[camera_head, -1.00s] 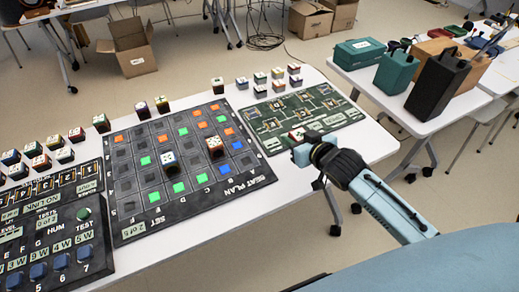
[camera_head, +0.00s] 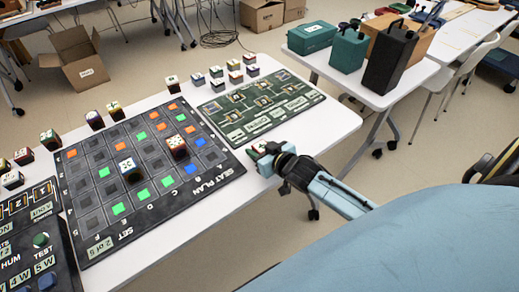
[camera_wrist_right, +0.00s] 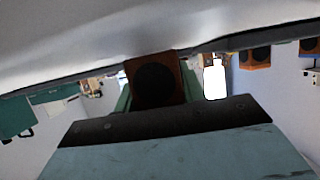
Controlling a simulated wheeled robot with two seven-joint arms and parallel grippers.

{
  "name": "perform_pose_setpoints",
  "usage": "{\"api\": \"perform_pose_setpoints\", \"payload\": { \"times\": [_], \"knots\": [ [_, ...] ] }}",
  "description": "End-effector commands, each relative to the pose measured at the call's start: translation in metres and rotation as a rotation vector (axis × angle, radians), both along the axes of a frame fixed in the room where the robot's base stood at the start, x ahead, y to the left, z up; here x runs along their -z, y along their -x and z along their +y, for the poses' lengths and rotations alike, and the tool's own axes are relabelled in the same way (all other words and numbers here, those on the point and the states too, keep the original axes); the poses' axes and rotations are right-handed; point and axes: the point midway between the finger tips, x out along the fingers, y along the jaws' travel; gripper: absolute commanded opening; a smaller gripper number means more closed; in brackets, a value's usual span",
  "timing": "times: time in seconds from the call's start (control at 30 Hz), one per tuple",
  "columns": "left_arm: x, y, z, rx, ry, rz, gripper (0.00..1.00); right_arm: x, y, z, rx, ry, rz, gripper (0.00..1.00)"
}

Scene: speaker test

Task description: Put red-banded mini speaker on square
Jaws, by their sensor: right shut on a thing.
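My right gripper (camera_head: 264,154) is shut on a small cube speaker, by the table's front edge near the green circuit board. The held speaker (camera_head: 260,147) shows a pale top with red marks in the head view; in the wrist view it is a reddish-brown box (camera_wrist_right: 155,82) with a dark round cone. The dark seat plan board (camera_head: 97,223) has a grid of grey, orange, green and blue squares. A red-sided speaker (camera_head: 177,147) and a white-topped speaker (camera_head: 130,168) stand on it. I cannot tell which square is meant. My left gripper is not in view.
The green circuit board (camera_head: 290,93) lies right of the seat plan. Several small speakers stand behind both boards, such as one dark-sided speaker (camera_head: 94,120). A dark button panel (camera_head: 38,262) is at lower left. A second table (camera_head: 350,72) holds boxes.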

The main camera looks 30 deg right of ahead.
Motion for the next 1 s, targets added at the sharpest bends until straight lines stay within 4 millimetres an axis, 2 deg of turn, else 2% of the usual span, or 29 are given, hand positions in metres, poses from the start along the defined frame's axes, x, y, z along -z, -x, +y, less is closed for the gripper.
{"api": "perform_pose_setpoints", "payload": {
  "times": [0.07,0.1,0.27,0.63,0.77,1.0],
  "knots": [
    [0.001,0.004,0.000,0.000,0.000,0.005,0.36,0.002,0.000,0.000,0.000,0.000,0.000,0.15],
    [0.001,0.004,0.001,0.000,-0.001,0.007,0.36,0.003,0.000,0.000,0.001,0.000,0.001,0.41],
    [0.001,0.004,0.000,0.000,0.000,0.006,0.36,0.003,0.000,0.000,0.000,0.000,0.001,0.62],
    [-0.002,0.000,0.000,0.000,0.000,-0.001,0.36,-0.002,0.002,0.000,0.000,0.000,0.001,0.62],
    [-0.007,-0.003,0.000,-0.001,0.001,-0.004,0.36,-0.007,0.018,-0.001,-0.001,0.000,0.003,0.62],
    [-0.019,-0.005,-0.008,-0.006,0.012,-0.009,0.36,-0.027,0.063,-0.005,0.000,0.001,0.004,0.62]
  ]
}}
